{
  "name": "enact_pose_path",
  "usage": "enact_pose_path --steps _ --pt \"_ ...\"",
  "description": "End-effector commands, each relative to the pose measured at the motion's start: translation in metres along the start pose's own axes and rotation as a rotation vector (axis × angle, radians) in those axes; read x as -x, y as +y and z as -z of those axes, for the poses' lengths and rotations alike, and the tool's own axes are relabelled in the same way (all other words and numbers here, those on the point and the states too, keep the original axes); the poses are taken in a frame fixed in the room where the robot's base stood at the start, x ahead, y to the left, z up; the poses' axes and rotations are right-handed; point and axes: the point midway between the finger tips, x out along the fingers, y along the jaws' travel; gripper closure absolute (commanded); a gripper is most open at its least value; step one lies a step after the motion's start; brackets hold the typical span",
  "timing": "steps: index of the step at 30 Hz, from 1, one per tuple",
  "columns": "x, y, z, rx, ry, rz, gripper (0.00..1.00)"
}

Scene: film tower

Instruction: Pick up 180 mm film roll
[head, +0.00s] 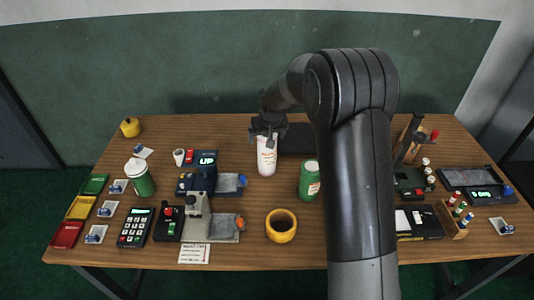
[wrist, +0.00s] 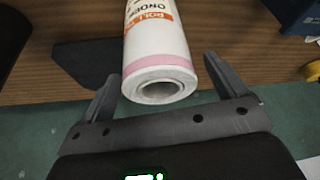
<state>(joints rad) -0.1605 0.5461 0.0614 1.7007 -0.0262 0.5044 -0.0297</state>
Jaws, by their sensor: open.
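A white film roll (head: 266,158) with orange print and a pink band stands near the middle of the table; its 180 mm size cannot be read. In the wrist view the roll (wrist: 158,50) shows its hollow core end towards my palm. My gripper (head: 267,135) is at the top of the roll. The wrist view shows its fingers (wrist: 163,68) open, one on each side of the roll, with a gap on both sides. My gripper hides part of the roll's top in the head view.
A green can (head: 309,180) stands close to the right of the roll, and a yellow ring (head: 281,226) lies in front. A blue-and-grey machine (head: 203,185) is to the left. A dark flat block (head: 297,138) lies behind. My arm hides part of the table's right side.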

Motion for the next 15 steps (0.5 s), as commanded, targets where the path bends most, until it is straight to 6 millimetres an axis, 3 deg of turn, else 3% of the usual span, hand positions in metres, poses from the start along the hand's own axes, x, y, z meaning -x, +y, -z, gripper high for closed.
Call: enact_pose_path --steps 3,9,15 --pt "-0.0119 -0.0001 0.0 0.0 0.0 0.0 0.1" --pt "-0.0124 0.0001 0.0003 0.0 0.001 0.0 0.1" --pt "-0.0122 0.0002 0.0003 0.0 0.001 0.0 0.25"
